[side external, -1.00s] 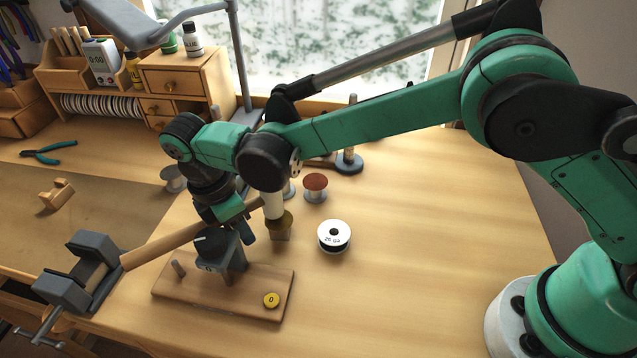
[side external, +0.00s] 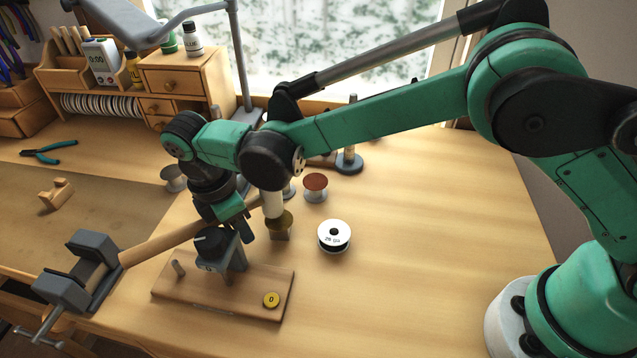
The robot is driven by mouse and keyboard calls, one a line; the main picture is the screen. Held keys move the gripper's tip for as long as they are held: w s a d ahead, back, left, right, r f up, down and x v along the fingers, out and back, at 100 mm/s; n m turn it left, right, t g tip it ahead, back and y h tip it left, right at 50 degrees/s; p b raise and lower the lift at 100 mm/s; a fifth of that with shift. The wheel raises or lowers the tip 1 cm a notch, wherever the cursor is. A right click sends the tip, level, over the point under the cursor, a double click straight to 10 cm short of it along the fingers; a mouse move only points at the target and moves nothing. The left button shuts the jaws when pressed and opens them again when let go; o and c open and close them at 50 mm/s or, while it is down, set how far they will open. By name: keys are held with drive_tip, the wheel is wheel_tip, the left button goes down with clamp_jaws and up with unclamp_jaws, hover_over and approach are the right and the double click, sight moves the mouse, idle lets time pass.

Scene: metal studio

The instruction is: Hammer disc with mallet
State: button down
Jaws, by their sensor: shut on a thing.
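My gripper (side external: 243,213) is shut on the wooden handle (side external: 253,203) of a mallet, left of the mallet's head. The head overlaps the disc's upper edge in this view. I cannot tell whether they touch. Much of the handle is hidden by my wrist and fingers.
A vise (side external: 80,270) is at left. The right benchtop is clear.

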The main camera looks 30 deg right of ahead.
sight(259, 255)
drive_tip(key=shift+s+r, duration=1.4)
drive_tip(key=shift+r, duration=1.6)
drive_tip(key=f, duration=1.5)
drive_tip(key=shift+w+d, duration=0.1)
drive_tip(key=shift+d, duration=0.25)
wheel_tip(259, 255, up, 4)
drive_tip(key=shift+r, duration=0.1)
drive_tip(key=shift+s+d+r, duration=0.3)
drive_tip(key=shift+d+r, duration=0.1)
drive_tip(key=shift+r, duration=1)
drive_tip(key=shift+s+d+r, duration=0.25)
drive_tip(key=shift+d+r, duration=0.1)
drive_tip(key=shift+r, duration=1.05)
drive_tip(key=shift+s+d+r, duration=0.3)
drive_tip(key=shift+d+r, duration=0.1)
drive_tip(key=shift+r, duration=1)
